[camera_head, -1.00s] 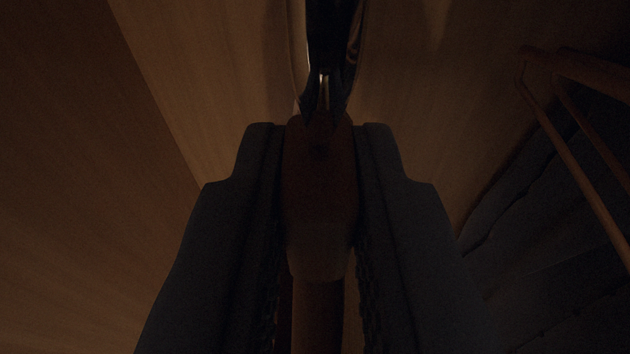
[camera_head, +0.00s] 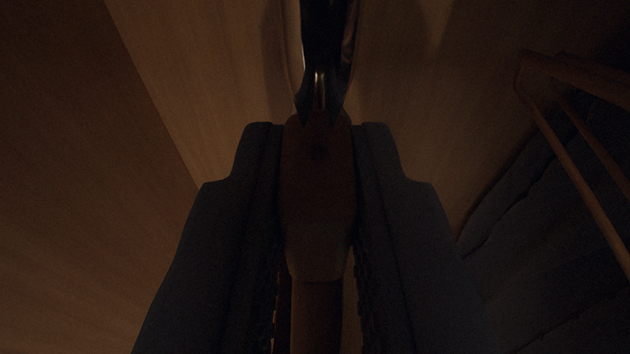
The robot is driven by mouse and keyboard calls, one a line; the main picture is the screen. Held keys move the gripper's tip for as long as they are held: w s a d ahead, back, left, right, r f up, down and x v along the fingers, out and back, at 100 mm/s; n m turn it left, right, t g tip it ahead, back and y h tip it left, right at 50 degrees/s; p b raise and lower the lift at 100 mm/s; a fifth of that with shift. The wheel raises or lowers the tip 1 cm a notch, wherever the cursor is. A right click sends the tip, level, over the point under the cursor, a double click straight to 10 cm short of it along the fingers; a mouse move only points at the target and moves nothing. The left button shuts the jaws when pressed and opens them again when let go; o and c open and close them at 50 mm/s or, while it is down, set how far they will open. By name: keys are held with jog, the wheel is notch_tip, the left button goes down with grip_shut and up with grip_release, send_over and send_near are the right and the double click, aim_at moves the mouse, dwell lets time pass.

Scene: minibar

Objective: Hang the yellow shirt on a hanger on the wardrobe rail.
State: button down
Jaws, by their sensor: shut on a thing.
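My gripper (camera_head: 318,132) is shut on a reddish-brown wooden piece that looks like part of a hanger (camera_head: 318,190). The piece stands between the two dark jaws, with a narrower brown bar running down from it. A dark, glossy piece (camera_head: 326,45) with a thin bright metal part meets its upper end. I cannot tell if this is the hook, the rail or both. No yellow shirt can be made out, and the view is very dark.
Wooden panels (camera_head: 190,90) stand close on the left and behind. At the right is a brown wooden frame with thin slanting bars (camera_head: 575,165), beside a dark, cushion-like surface (camera_head: 540,265).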

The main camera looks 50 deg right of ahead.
jog(key=shift+w+d+p, duration=0.75)
jog(key=shift+w+d, duration=0.45)
jog(key=shift+d, duration=0.25)
jog(key=shift+w+d+p, duration=0.7)
jog(key=shift+w+d, duration=0.5)
jog(key=shift+d, duration=0.2)
jog(key=shift+f+b, duration=1.3)
jog(key=shift+b, duration=0.1)
jog(key=c, duration=1.3)
grip_release()
jog(key=b+v, duration=0.2)
jog(key=v, duration=1.1)
jog(key=shift+s+a, duration=0.25)
jog(key=shift+a, duration=0.05)
jog(key=s+a+n+t+y, duration=0.2)
jog(key=s+a+n+y, duration=0.1)
jog(key=a, duration=0.8)
jog(key=s+a+n+t+y, duration=0.1)
jog(key=s+a+n+y, duration=0.2)
jog(key=a, duration=0.7)
jog(key=s+a+r+n+t+y, duration=0.1)
jog(key=s+a+n+y, duration=0.3)
jog(key=a, duration=0.7)
jog(key=shift+s+a+t+y, duration=0.3)
jog(key=shift+s+t+y, duration=0.45)
jog(key=shift+t+y, duration=0.05)
